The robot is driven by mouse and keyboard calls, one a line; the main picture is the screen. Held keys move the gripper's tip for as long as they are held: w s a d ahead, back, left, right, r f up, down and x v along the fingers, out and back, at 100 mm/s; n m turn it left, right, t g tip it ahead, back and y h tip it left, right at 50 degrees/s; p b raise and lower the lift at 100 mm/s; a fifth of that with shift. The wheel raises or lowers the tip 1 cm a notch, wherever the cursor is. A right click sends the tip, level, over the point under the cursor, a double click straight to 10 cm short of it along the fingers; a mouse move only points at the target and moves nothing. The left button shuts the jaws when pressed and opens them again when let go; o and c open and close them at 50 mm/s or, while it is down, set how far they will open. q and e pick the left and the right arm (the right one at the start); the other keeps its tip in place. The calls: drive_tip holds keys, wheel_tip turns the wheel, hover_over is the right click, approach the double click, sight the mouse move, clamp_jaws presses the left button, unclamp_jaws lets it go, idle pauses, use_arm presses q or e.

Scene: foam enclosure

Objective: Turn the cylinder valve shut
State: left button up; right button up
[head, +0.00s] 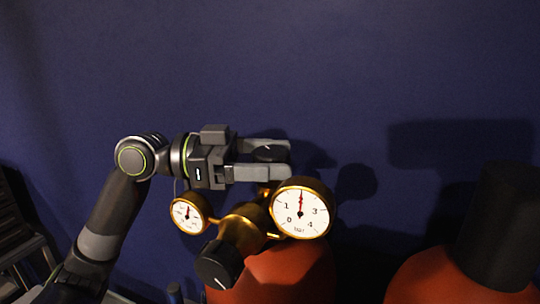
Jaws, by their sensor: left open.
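A red-orange gas cylinder (290,272) stands at the bottom middle, with a brass regulator (243,226) at its top. A dark valve knob (268,154) with a white mark shows above the regulator. My left gripper (282,158) reaches in from the left, level and open, with one finger on the far side of the knob and one on the near side. I cannot tell whether the fingers touch it. The near finger hides the knob's lower part. My right gripper is not in view.
The large gauge (300,209) and small gauge (187,214) sit just below the gripper. A black regulator knob (218,265) points forward. A second red-orange cylinder (440,277) with a dark cap (497,225) stands at right. A blue wall (300,70) is behind. Dark framework is at far left.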

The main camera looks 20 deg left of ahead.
use_arm(q)
drive_tip(key=c, duration=1)
drive_tip(key=shift+o, duration=0.2)
drive_tip(key=shift+f+m+g+b, duration=0.15)
drive_tip(key=shift+m+g+b, duration=0.65)
drive_tip(key=shift+g+b, duration=0.35)
drive_tip(key=m+g+b, duration=0.1)
drive_tip(key=m+g, duration=0.1)
drive_tip(key=g, duration=0.2)
drive_tip(key=shift+w+h+b, duration=0.1)
drive_tip(key=shift+h+b, duration=0.2)
drive_tip(key=shift+b, duration=0.05)
drive_tip(key=m+g+b, duration=0.1)
drive_tip(key=m+g, duration=0.1)
drive_tip(key=g, duration=0.1)
drive_tip(key=shift+m+g, duration=0.35)
drive_tip(key=shift+m, duration=0.05)
drive_tip(key=shift+m+g+y, duration=1.1)
drive_tip(key=shift+m+g, duration=0.1)
drive_tip(key=shift+g, duration=0.8)
drive_tip(key=o, duration=1)
drive_tip(key=shift+c, duration=0.2)
drive_tip(key=shift+r, duration=0.2)
